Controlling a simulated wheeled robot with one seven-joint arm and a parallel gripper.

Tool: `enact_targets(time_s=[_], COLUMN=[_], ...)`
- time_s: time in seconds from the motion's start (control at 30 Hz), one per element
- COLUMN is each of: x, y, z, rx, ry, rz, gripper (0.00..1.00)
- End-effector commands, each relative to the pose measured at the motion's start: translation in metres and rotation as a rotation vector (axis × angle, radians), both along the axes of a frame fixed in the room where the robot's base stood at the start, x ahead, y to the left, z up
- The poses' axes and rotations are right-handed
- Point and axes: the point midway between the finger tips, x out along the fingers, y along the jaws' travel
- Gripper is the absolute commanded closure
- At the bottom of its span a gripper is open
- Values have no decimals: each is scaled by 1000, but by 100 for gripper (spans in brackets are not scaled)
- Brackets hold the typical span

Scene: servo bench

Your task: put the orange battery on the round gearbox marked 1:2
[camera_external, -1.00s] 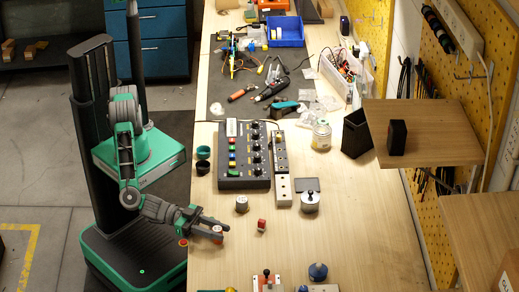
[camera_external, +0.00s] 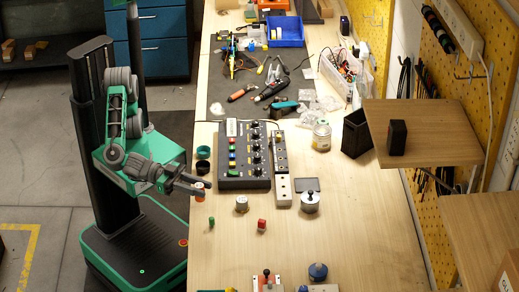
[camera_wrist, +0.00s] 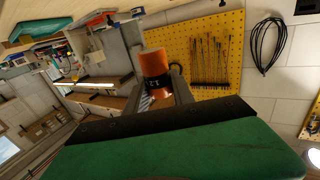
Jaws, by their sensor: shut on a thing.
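My gripper (camera_external: 201,188) is shut on the orange battery (camera_wrist: 153,63), a short cylinder with a dark band. In the external view the battery (camera_external: 199,195) is small, at the left edge of the bench beside the dark cup, above the bench edge. In the wrist view it stands between my two fingers. No 1:2 mark is readable on either, so I cannot tell which is the gearbox.
A black control box (camera_external: 243,177) with knobs and buttons stands right of my gripper. A teal cup (camera_external: 203,152) and a dark cup (camera_external: 203,167) stand left of it. A small green cylinder (camera_external: 211,222) and a red block (camera_external: 261,225) stand nearer. The bench's lower middle is clear.

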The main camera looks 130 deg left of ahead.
Motion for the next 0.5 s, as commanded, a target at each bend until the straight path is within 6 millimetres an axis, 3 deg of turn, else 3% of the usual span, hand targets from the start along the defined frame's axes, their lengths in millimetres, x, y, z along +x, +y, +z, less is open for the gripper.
enact_targets(time_s=[0.13,0.37,0.5], x=[-30,-46,-60], y=[6,13,32], z=[15,23,-12], rx=[-3,-2,7], ry=[-4,-3,4], rz=[-2,6,28], gripper=[100,100,100])
